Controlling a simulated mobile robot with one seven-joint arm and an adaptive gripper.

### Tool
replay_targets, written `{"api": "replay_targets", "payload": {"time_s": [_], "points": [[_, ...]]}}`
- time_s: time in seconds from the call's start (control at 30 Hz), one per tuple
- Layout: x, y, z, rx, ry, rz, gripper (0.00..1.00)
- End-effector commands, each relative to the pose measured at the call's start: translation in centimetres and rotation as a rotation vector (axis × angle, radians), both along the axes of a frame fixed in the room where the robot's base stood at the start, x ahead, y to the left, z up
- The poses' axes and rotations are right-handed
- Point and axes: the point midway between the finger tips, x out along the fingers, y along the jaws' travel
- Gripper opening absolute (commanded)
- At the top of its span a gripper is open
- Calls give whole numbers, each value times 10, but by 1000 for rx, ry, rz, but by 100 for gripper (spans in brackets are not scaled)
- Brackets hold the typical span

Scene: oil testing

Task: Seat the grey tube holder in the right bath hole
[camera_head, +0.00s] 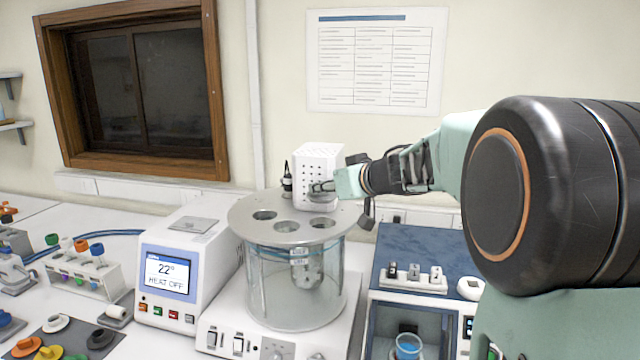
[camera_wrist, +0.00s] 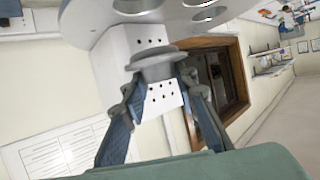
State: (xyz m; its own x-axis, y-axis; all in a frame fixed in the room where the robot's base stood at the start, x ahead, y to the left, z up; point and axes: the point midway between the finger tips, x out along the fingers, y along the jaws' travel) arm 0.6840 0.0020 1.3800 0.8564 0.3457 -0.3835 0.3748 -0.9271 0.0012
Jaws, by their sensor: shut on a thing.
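My gripper (camera_head: 325,189) is over the back right of the round bath lid (camera_head: 242,212), in front of a white perforated box. In the wrist view my gripper (camera_wrist: 158,82) is shut on the grey tube holder (camera_wrist: 156,57), a round flanged piece held between the two fingers. In that view the lid (camera_wrist: 165,22) is at the top edge, apart from the holder. The right bath hole (camera_head: 322,222) shows as an open dark oval below and in front of the gripper. In the head view the holder is small and partly hidden by the fingers.
The white perforated box (camera_head: 318,160) stands on the lid close behind my gripper. A black-topped fitting (camera_head: 287,180) stands left of it. Two more holes, left (camera_head: 264,215) and front (camera_head: 286,226), look open. A heater unit (camera_head: 185,262) is left; a blue-topped unit (camera_head: 425,245) is right.

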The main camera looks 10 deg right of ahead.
Motion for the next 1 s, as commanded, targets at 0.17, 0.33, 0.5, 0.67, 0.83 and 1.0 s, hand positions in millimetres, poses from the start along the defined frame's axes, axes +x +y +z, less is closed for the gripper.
{"api": "replay_targets", "payload": {"time_s": [0.17, 0.33, 0.5, 0.67, 0.83, 1.0], "points": [[0, 0, -13, 2, 3, 1, 3], [0, -1, -31, 2, 4, -2, 3], [0, 0, -50, 0, 1, 0, 3], [0, 0, -57, 0, 1, 0, 3], [0, 0, -58, 0, 1, 0, 3], [0, 0, -57, 0, 1, 0, 3]]}}
